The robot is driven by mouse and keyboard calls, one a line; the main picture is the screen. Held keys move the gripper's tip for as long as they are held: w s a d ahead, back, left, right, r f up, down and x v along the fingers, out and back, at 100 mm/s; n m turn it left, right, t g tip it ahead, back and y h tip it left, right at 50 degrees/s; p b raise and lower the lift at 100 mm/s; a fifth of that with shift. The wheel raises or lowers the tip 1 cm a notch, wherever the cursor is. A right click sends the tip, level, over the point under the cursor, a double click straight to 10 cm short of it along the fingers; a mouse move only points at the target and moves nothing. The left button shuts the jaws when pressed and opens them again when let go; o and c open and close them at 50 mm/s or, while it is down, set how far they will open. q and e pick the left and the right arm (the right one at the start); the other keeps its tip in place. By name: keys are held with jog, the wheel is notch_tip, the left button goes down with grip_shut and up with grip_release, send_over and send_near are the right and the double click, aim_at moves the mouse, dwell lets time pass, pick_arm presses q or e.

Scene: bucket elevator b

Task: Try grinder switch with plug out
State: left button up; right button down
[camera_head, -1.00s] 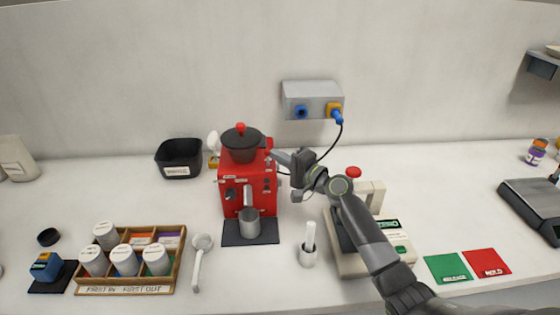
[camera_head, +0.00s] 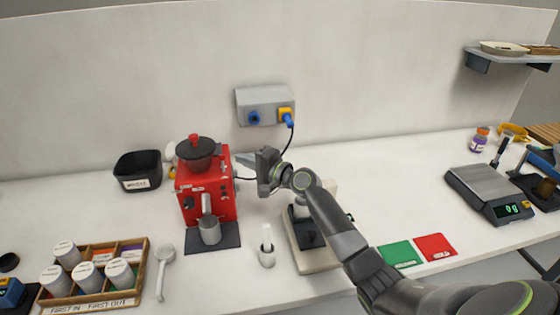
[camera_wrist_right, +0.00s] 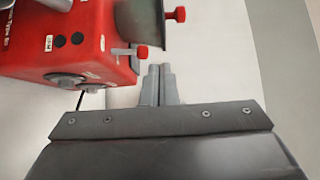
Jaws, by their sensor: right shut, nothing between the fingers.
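The red grinder (camera_head: 207,188) with a dark lidded hopper stands on the counter. It also shows tilted at the top left of the right wrist view (camera_wrist_right: 85,45), with black round buttons, a grey stub and red knobs. A blue plug (camera_head: 289,121) sits at the yellow socket of the grey wall box (camera_head: 264,98); its black cable (camera_head: 288,143) hangs down behind my right gripper. My right gripper (camera_head: 241,160) is shut and empty at the grinder's right side. Its fingertips (camera_wrist_right: 160,82) show close to the grinder; contact cannot be told. My left gripper is out of view.
A metal cup (camera_head: 209,231) stands at the grinder's front. A white holder (camera_head: 267,256) and a pale press-like machine (camera_head: 320,260) stand near my right arm. A wooden tray of canisters (camera_head: 93,305) lies left, a scale (camera_head: 487,178) right. A black bin (camera_head: 138,171) stands behind.

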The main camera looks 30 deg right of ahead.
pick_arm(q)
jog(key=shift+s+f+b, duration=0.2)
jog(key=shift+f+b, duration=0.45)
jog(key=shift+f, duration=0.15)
pick_arm(e)
jog(key=s+d+r, duration=0.3)
jog(key=s+d, duration=0.1)
jog(key=s, duration=0.3)
jog(key=shift+s+d, duration=0.2)
jog(key=shift+d, duration=0.1)
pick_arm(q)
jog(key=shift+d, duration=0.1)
pick_arm(e)
jog(key=shift+d, duration=0.1)
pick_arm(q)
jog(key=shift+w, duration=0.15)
pick_arm(e)
jog(key=shift+s+f, duration=0.1)
